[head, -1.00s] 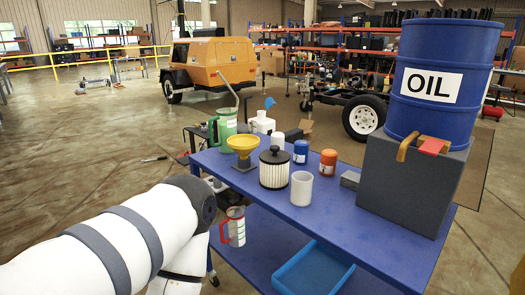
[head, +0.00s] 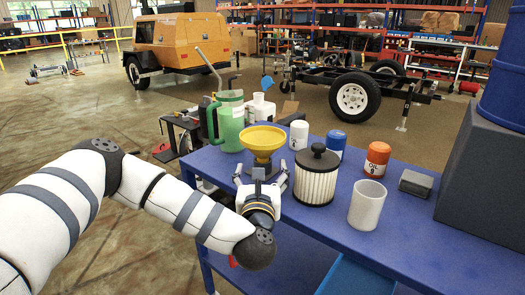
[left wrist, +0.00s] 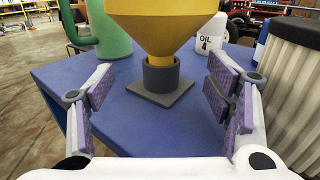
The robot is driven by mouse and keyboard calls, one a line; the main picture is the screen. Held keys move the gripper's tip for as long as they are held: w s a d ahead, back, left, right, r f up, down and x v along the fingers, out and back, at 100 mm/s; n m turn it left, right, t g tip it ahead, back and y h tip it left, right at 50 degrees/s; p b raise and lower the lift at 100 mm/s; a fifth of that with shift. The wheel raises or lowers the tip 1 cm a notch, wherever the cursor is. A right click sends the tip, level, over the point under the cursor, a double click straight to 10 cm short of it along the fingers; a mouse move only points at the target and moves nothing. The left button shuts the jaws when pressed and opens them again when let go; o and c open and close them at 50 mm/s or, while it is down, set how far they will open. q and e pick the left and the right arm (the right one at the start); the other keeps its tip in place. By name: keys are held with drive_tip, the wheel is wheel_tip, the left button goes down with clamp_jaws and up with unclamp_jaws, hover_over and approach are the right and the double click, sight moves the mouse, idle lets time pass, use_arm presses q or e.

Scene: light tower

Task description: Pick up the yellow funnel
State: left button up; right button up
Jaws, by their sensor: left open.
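The yellow funnel (head: 263,139) stands upright in a dark grey holder with a square base (left wrist: 160,92) on the blue cart. In the left wrist view its cone (left wrist: 165,25) fills the top middle, and its top is cut off. My left gripper (head: 262,178) is in front of the funnel at about holder height. Its fingers (left wrist: 163,103) are spread wide, one on each side of the holder, with nothing between the pads. The fingers look apart from the funnel. My right gripper is in neither current view.
On the blue cart top (head: 400,228), a ribbed black-lidded filter (head: 316,178) stands close right of my left gripper. A green jug (head: 229,120) is behind left. A white bottle (head: 299,135), orange can (head: 376,160) and white cup (head: 367,205) stand to the right.

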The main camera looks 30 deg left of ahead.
sight(263, 160)
use_arm(q)
drive_tip(key=x, duration=0.5)
drive_tip(key=shift+w, duration=0.4)
drive_tip(key=shift+a, duration=0.1)
drive_tip(key=c, duration=1.7)
